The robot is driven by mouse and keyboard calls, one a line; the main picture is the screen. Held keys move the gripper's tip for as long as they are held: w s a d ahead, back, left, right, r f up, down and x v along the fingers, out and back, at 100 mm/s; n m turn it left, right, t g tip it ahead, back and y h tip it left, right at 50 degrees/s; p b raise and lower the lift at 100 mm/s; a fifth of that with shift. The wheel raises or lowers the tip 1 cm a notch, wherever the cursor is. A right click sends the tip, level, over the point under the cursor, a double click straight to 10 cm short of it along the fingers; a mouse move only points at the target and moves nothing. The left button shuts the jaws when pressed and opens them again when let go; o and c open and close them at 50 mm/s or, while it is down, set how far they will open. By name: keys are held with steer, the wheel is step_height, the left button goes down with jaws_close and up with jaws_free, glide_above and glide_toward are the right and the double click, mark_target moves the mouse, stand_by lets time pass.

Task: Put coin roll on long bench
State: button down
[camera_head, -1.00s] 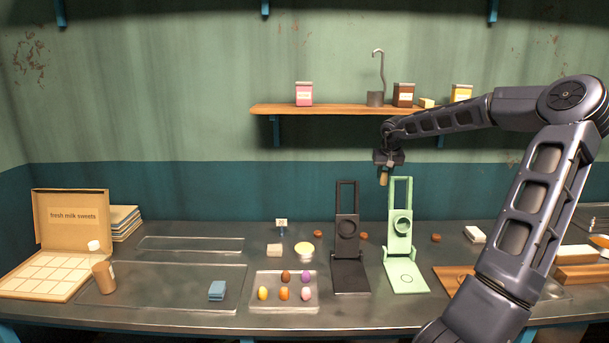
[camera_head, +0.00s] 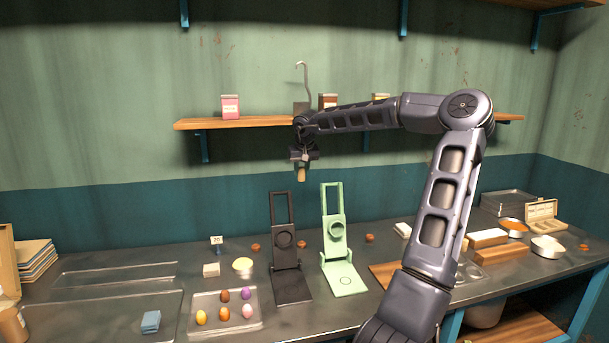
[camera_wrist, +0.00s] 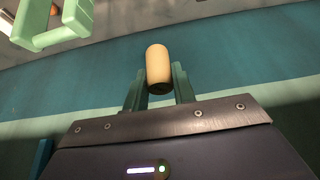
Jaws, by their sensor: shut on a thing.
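My gripper (camera_wrist: 159,84) is shut on the coin roll, a small tan cylinder (camera_wrist: 158,63), in the wrist view. In the head view the coin roll (camera_head: 301,175) hangs below my gripper (camera_head: 302,164), in the air above the bench and in front of the wall, below shelf height. The long bench (camera_head: 225,318) is a dark grey counter running along the wall.
A black stand (camera_head: 287,255) and a mint green stand (camera_head: 341,255) rise from the bench below my gripper. A clear tray (camera_head: 196,331) of coloured eggs, a blue block (camera_head: 151,321) and wooden blocks (camera_head: 487,239) lie around. A wooden shelf (camera_head: 250,121) is behind.

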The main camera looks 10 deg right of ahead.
steer(key=s+a+n+y, duration=0.1)
steer(key=s+a+n, duration=0.3)
steer(key=a, duration=1.5)
steer(key=s+a+n+y, duration=0.1)
steer(key=s+a, duration=0.4)
steer(key=a, duration=1.4)
steer(key=s+a+n+g+y, duration=0.15)
steer(key=s+a+n, duration=0.35)
steer(key=s+a, duration=2.2)
steer(key=shift+w+d+f, duration=0.1)
steer(key=shift+d+f, duration=0.05)
steer(key=shift+f, duration=7.55)
steer(key=shift+w+d+f, duration=0.1)
steer(key=shift+d+f, duration=0.05)
steer(key=shift+f, duration=7.55)
steer(key=shift+f, duration=0.4)
steer(key=c, duration=1.1)
jaws_free()
